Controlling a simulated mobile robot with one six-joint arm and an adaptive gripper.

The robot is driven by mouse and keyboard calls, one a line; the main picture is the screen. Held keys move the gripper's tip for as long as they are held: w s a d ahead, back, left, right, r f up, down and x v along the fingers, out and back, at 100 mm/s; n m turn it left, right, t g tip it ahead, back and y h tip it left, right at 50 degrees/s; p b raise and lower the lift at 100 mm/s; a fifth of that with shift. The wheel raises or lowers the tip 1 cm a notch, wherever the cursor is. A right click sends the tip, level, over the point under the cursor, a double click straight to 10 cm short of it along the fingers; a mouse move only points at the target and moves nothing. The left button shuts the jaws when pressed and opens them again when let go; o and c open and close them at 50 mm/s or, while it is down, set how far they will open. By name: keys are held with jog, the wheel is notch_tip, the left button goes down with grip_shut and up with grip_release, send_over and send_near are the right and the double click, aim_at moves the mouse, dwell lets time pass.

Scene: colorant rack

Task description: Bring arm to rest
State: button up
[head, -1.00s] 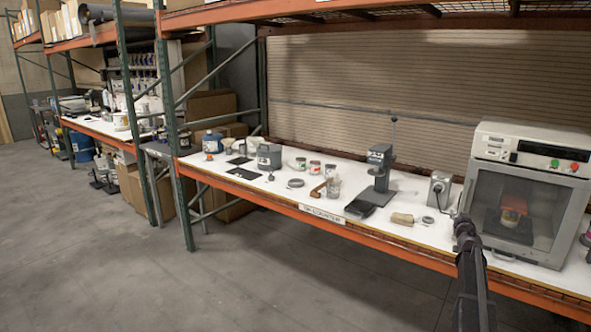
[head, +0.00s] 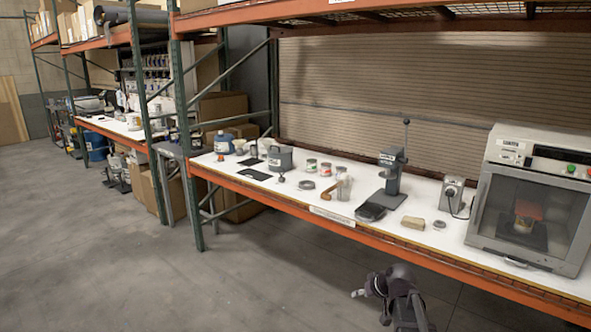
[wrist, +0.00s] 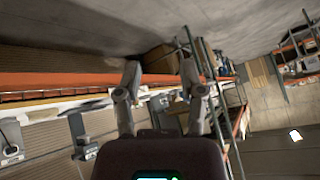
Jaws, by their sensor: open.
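My gripper (head: 366,288) shows at the bottom right of the head view, with my arm folded behind it. It is in the air in front of the shelf bench, below the bench's front edge in the picture. In the wrist view the gripper (wrist: 158,78) has its two fingers spread apart, with nothing between them.
The white bench (head: 290,187) has an orange front beam (head: 300,208). On it stand a press (head: 388,178), a tan block (head: 412,222), several cans and a grey cabinet machine (head: 532,200). A green rack post (head: 185,140) rises at left. The concrete floor (head: 130,270) is clear.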

jog(key=s+a+f+m+g+h, duration=0.1)
jog(key=s+f+g+h, duration=0.1)
jog(key=s, duration=0.7)
jog(key=s+a+f+m+g+h, duration=0.1)
jog(key=s+g, duration=0.3)
jog(key=s, duration=0.6)
jog(key=shift+a+f+h, duration=0.55)
jog(key=shift+a+h, duration=0.15)
jog(key=shift+a, duration=0.05)
